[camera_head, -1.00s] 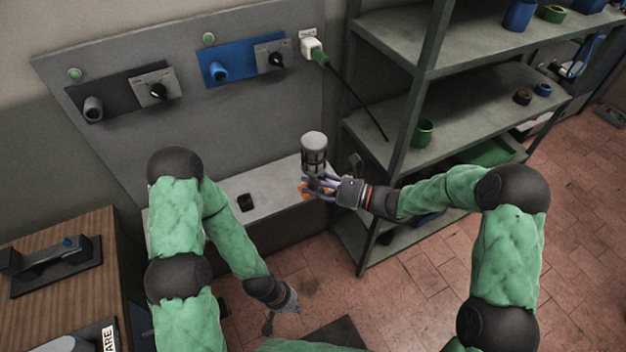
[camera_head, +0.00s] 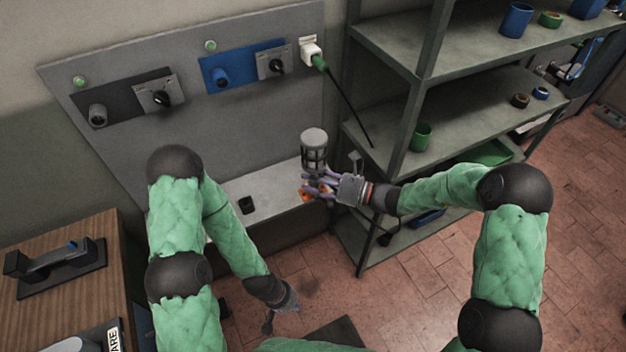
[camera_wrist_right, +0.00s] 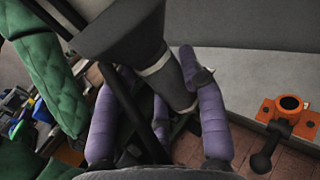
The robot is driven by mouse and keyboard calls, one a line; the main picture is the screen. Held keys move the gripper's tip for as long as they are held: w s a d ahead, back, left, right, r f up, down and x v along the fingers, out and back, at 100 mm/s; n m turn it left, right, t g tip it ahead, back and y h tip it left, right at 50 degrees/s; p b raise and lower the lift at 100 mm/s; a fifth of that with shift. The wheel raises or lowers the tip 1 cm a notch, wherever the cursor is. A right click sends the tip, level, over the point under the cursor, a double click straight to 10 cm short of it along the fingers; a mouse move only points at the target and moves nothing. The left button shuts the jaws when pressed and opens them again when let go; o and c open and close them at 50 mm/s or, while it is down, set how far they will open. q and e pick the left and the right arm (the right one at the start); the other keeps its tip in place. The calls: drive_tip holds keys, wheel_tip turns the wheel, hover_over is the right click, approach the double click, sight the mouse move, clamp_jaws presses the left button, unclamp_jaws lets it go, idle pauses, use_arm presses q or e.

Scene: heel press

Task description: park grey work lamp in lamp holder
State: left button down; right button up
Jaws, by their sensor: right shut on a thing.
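The grey work lamp (camera_head: 314,143) is roughly upright, with its caged head up, in my right gripper (camera_head: 324,186). In the right wrist view the lamp's dark grey body (camera_wrist_right: 130,32) passes between the purple fingers (camera_wrist_right: 155,105), which are closed around it. An orange bracket with a round opening (camera_wrist_right: 289,104), apparently the lamp holder, is on the bench's front edge, to the right of and apart from the fingers. In the head view the orange bracket (camera_head: 306,194) is partly hidden by the right gripper. My left gripper (camera_head: 288,302) hangs low, in front of the bench; its fingers are unclear.
The grey bench (camera_head: 275,188) carries a small black part (camera_head: 246,204). A metal shelf (camera_head: 400,175) stands close to the right of my right gripper. A cable (camera_head: 345,100) hangs from the wall plug. A wooden cabinet (camera_head: 40,310) is at lower left.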

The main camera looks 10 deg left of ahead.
drive_tip(key=shift+r, duration=0.55)
drive_tip(key=shift+p, duration=0.35)
drive_tip(key=w+a+b, duration=0.2)
drive_tip(key=a, duration=1)
drive_tip(key=w+a+b, duration=0.1)
drive_tip(key=a+b, duration=0.1)
drive_tip(key=a, duration=1)
drive_tip(key=shift+w, duration=0.35)
idle(0.8)
drive_tip(key=shift+f, duration=0.1)
drive_tip(key=shift+f+b, duration=5.5)
drive_tip(key=shift+f, duration=2.4)
